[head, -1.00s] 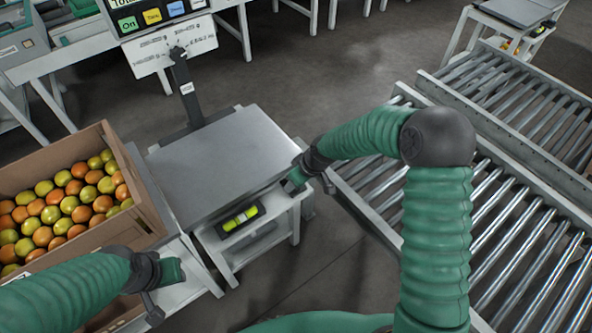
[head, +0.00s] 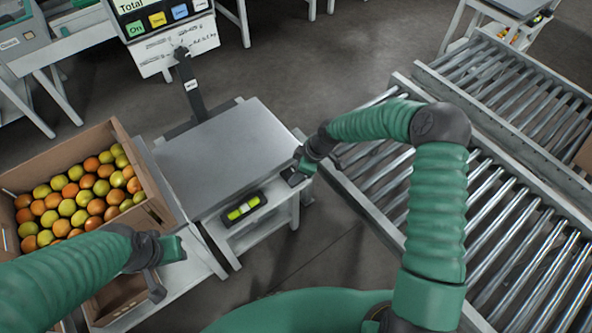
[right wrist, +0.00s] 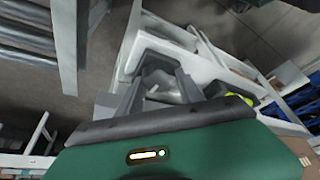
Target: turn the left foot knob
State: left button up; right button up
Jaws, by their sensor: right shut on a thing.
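The bench scale with a grey metal plate (head: 225,155) stands left of centre in the head view, with a yellow-green bubble level (head: 243,207) at its near edge. My right gripper (head: 297,178) is at the scale's near right corner, below the plate's edge. In the right wrist view its fingers (right wrist: 160,92) are closed around a small dark foot knob (right wrist: 159,78), mostly hidden between them. I cannot see other foot knobs clearly. My left gripper (head: 168,268) hangs at the lower left beside the carton, apart from the scale; its jaw gap is unclear.
An open carton (head: 151,180) of orange and yellow-green tomatoes stands left of the scale. A roller conveyor (head: 490,215) runs along the right. A display (head: 165,15) stands behind the scale on a dark post. Dark floor (head: 320,255) lies free in front.

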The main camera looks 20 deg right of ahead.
jog(key=shift+d, duration=0.15)
jog(key=o, duration=1)
jog(key=shift+o, duration=0.4)
jog(key=p+v, duration=0.3)
jog(key=v, duration=1.3)
jog(key=shift+d+r, duration=0.2)
jog(key=shift+r, duration=0.05)
jog(key=shift+s, duration=0.1)
